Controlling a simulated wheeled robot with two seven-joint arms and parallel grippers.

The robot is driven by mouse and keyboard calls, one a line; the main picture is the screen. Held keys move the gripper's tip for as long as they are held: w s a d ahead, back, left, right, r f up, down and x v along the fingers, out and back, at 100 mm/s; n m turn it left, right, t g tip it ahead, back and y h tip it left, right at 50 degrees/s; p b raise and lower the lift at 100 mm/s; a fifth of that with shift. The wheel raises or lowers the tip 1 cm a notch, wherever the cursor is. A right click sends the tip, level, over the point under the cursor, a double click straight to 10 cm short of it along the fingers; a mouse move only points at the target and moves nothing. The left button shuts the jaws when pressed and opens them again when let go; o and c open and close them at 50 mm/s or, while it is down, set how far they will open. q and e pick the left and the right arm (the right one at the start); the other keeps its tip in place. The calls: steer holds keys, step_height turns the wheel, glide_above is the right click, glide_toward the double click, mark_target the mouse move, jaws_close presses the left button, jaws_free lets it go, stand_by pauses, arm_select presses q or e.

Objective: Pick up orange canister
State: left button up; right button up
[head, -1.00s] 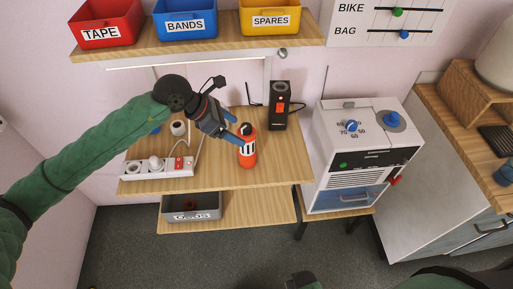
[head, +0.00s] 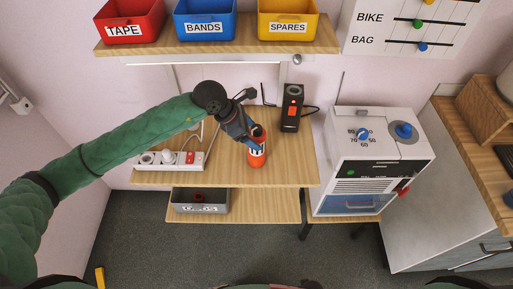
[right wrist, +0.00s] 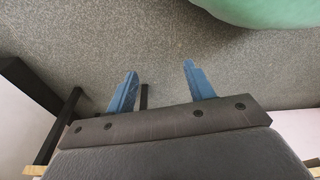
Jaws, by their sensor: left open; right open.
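The orange canister (head: 257,159) stands upright on the wooden desk in the head view, with a dark top and a pale label band. My left gripper (head: 256,147) is open at the canister's upper part, its blue fingers in front of or around the label. I cannot tell whether the fingers touch it. The gripper hides part of the canister's top and label. My right gripper (right wrist: 160,88) shows in the right wrist view with its blue fingers apart and nothing between them, above grey floor.
A white power strip (head: 170,160) lies left of the canister. A black device with an orange switch (head: 291,108) stands behind it to the right. A white machine (head: 375,150) is further right. A shelf (head: 220,47) with bins hangs above. A grey bin (head: 200,208) sits below.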

arm_select(q)
steer(key=shift+p+x, duration=0.65)
steer(key=shift+x, duration=0.4)
steer(key=shift+d+f, duration=0.25)
steer(key=shift+f, duration=0.15)
arm_select(e)
steer(key=shift+s+d+f, duration=0.45)
steer(key=shift+s+f, duration=0.15)
steer(key=shift+f, duration=0.1)
steer(key=shift+s+d+f, duration=0.4)
steer(key=shift+s+f, duration=0.2)
steer(key=shift+f, duration=0.05)
arm_select(q)
steer(key=shift+r, duration=0.1)
jaws_close()
arm_select(e)
steer(key=shift+w+d, duration=0.1)
steer(key=shift+w, duration=0.05)
